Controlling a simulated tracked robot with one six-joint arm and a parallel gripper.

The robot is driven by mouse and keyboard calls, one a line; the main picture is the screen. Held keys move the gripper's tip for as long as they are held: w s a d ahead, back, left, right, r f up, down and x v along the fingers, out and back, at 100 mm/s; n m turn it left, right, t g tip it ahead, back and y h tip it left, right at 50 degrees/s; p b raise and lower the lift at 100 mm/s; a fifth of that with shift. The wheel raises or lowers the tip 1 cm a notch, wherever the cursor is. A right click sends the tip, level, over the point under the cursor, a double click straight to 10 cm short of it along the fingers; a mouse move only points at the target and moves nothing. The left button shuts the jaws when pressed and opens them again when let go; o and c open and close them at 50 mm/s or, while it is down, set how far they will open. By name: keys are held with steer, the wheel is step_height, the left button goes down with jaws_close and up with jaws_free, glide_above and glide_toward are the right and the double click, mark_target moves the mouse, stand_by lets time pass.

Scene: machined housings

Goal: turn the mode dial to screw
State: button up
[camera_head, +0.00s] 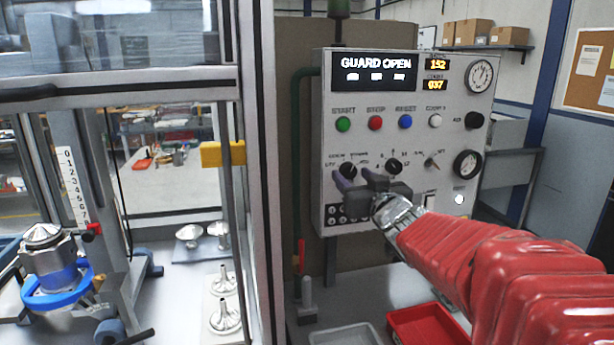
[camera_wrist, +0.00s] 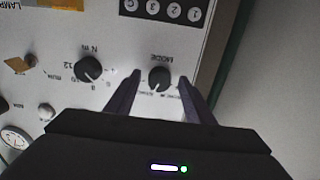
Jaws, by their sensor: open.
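The mode dial (camera_head: 348,169) is a black round knob on the grey control panel (camera_head: 330,112), in its lower left part. In the wrist view, where the panel's lettering is upside down, the MODE dial (camera_wrist: 159,79) lies between the two dark fingers. My gripper (camera_wrist: 160,77) is open, with one fingertip on each side of the dial and a gap visible on both sides. I cannot tell how deep the fingertips reach. My gripper (camera_head: 358,176) partly covers the dial's labels in the head view, so the pointer's setting cannot be read.
A second black dial (camera_wrist: 88,69) sits beside the mode dial, close to one finger. Start, stop and reset buttons (camera_head: 405,121) are above. The display (camera_head: 374,73) reads GUARD OPEN. A glazed enclosure with a yellow handle (camera_head: 223,153) stands left; a red tray (camera_head: 428,324) lies below.

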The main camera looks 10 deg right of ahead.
steer(key=shift+w, duration=0.25)
steer(key=shift+c, duration=0.2)
steer(key=c, duration=0.9)
steer(key=shift+d, duration=0.2)
steer(key=shift+c, duration=0.4)
steer(key=shift+a, duration=0.15)
